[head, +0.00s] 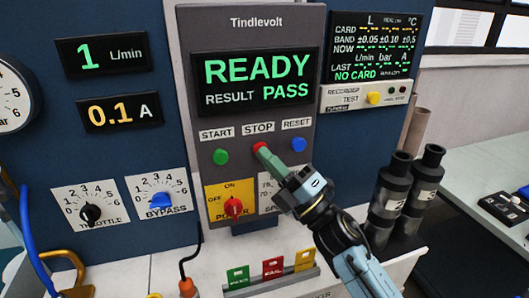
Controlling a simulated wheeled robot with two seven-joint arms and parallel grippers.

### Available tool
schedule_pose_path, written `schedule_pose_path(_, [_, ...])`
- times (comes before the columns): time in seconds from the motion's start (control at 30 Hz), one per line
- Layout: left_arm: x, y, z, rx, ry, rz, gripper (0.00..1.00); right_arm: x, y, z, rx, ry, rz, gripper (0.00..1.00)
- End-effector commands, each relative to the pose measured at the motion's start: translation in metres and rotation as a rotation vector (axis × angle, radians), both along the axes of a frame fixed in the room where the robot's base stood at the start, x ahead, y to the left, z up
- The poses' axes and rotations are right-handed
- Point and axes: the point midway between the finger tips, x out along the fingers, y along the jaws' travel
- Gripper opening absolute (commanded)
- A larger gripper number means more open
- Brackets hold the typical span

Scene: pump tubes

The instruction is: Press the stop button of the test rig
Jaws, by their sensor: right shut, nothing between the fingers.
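The test rig panel (200,125) faces me, and its screen (255,81) reads READY, RESULT PASS. The red stop button (258,147) sits under the STOP label, between the green start button (221,157) and the blue reset button (298,145). My right gripper (264,152) is shut and empty, its tip at the lower edge of the stop button and partly covering it. I cannot tell whether the tip touches the button. My left gripper is not in view.
Below are the red power switch (233,207), throttle knob (90,214) and blue bypass knob (162,201). My right arm hides part of the panel's lower right. Dark cylinders (389,200) stand to the right. Coloured cards (273,267) stand in a front holder.

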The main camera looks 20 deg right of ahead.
Motion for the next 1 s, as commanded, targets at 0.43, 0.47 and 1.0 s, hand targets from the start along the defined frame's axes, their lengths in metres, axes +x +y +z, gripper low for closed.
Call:
schedule_pose_path(0.43, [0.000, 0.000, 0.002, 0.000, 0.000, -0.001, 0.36, 0.001, -0.005, 0.006, 0.006, -0.005, -0.015, 0.00])
schedule_pose_path(0.47, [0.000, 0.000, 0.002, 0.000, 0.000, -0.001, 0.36, 0.000, -0.005, 0.006, 0.006, -0.005, -0.015, 0.00])
schedule_pose_path(1.0, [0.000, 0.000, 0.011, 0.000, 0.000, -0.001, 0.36, -0.051, -0.004, 0.003, 0.003, -0.001, -0.008, 0.00])
